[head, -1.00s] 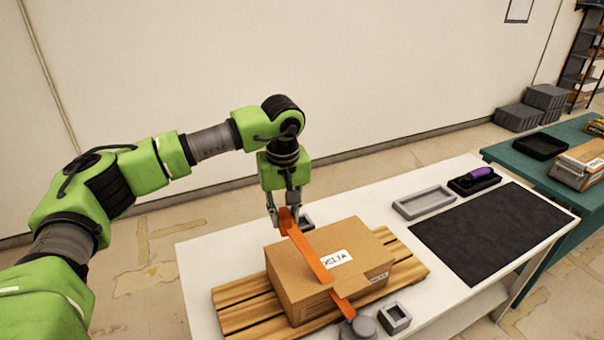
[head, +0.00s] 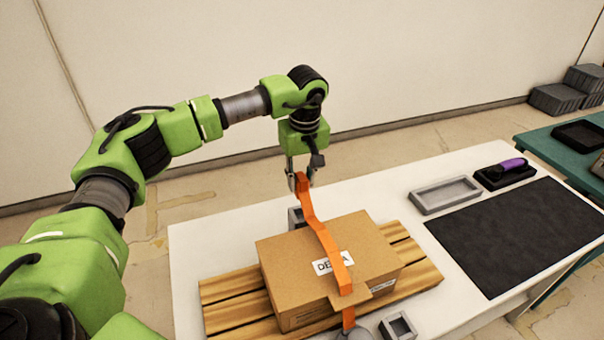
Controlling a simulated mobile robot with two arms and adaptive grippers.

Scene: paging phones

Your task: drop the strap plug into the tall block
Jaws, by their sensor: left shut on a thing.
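My left gripper (head: 301,182) is shut on the orange strap plug (head: 303,189), the upper end of an orange strap (head: 325,235). It holds the plug above the back edge of a cardboard box (head: 287,262). The strap slopes down from the plug, crosses the box top and label, and hangs over the front side. A grey block (head: 295,217) stands behind the box, just below the plug and partly hidden by the box. The plug looks apart from it. Another grey block with a square opening (head: 398,328) stands in front of the box. My right gripper is not in view.
The box rests on a slatted wooden pallet (head: 228,291) on a white table (head: 189,246). A round grey piece (head: 361,332) is at the strap's front end. A grey tray (head: 445,196), a purple-handled tool (head: 507,167) and a black mat (head: 520,236) lie to the right.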

